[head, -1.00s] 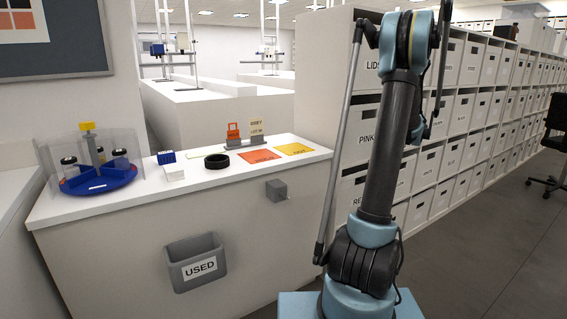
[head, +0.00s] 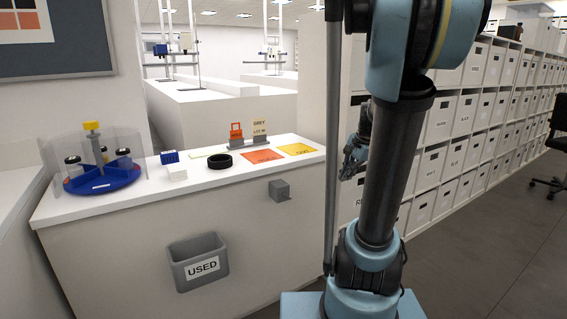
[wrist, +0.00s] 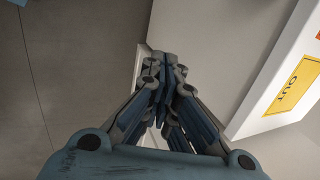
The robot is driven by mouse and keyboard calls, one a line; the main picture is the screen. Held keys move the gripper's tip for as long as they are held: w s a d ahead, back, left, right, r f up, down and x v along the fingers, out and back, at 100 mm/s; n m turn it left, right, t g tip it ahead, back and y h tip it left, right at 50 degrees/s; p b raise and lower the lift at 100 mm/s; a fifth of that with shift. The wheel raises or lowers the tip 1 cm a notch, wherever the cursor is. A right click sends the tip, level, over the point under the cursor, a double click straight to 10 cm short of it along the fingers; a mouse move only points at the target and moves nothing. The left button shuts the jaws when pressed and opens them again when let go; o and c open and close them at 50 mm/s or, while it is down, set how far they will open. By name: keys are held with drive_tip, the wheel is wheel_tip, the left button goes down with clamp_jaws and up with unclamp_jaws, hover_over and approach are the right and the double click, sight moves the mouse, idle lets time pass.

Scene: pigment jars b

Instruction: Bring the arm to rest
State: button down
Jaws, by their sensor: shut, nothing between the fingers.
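My gripper (head: 352,160) shows in the head view just left of my arm's dark upright link, in front of the white box shelves and right of the counter. In the wrist view my gripper (wrist: 163,62) has its fingers together, with nothing seen between them. It hangs clear of the counter, over the floor. Part of my arm hides the shelves behind it.
The white counter (head: 120,212) holds a blue carousel with jars (head: 101,178), a black ring (head: 218,161), an orange mat (head: 262,156) and a yellow mat (head: 295,150). A grey USED bin (head: 199,262) and a grey block (head: 279,190) are on its front. Open floor (head: 480,250) lies right.

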drive_tip(key=s+a+f+n+h, duration=0.1)
drive_tip(key=s+f+n, duration=0.2)
drive_tip(key=s, duration=0.4)
drive_tip(key=s+a+f+n, duration=0.1)
drive_tip(key=s+f+n, duration=0.2)
drive_tip(key=s+n, duration=0.2)
drive_tip(key=s+a+f+n+g+h, duration=0.1)
drive_tip(key=s+f+n, duration=0.2)
drive_tip(key=s, duration=0.6)
drive_tip(key=shift+s+a+f+n+h, duration=0.2)
drive_tip(key=shift+a+f+n+h, duration=0.15)
drive_tip(key=shift+n, duration=0.15)
